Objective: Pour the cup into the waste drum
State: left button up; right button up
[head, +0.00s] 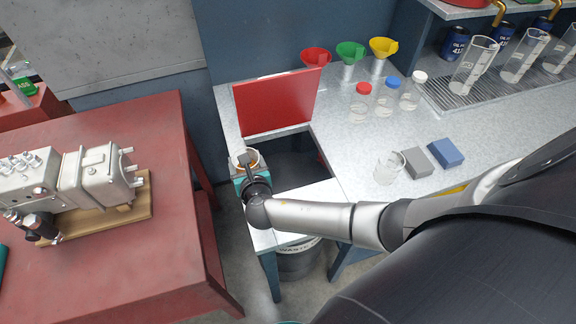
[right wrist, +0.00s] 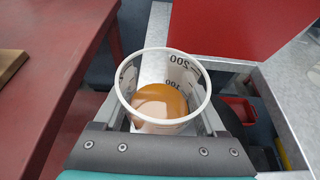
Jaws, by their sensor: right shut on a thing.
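My right gripper (head: 252,176) is shut on a clear graduated cup (head: 245,158) at the left edge of the metal bench. In the right wrist view the cup (right wrist: 188,68) looks upright, with amber liquid in its bottom and the jaws (right wrist: 165,118) on either side. The cup is just left of a square opening (head: 290,165) in the bench top. My left gripper is not in view.
A red flap (head: 277,102) stands upright behind the opening. A clear beaker (head: 386,170) and grey (head: 416,162) and blue (head: 446,153) blocks stand to the right. Capped bottles (head: 387,97) and funnels (head: 349,52) are farther back. A red table (head: 150,265) with an engine part is left.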

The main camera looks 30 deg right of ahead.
aim_at(256, 158)
jog(key=shift+d+f+m+y+b, duration=0.4)
jog(key=shift+d+f+m, duration=0.05)
jog(key=shift+d+m, duration=0.05)
jog(key=shift+w+d, duration=0.1)
jog(key=shift+d, duration=0.05)
jog(key=shift+d+r+m+g, duration=0.1)
jog(key=shift+r+m+g, duration=0.05)
jog(key=shift+m+g, duration=0.15)
jog(key=shift+d+r+m+y, duration=0.15)
jog(key=shift+d+m+y, duration=0.25)
jog(key=shift+y, duration=0.3)
jog(key=shift+w+d+f, duration=0.1)
jog(key=shift+f, duration=0.2)
jog(key=shift+d+f+m+y+b, duration=0.3)
jog(key=shift+m+y+b, duration=0.1)
jog(key=shift+b, duration=0.15)
jog(key=shift+w+d+r+m+g+y, duration=0.1)
jog(key=shift+d+r+m+g+y, duration=0.2)
jog(key=shift+d+r+m+y, duration=0.2)
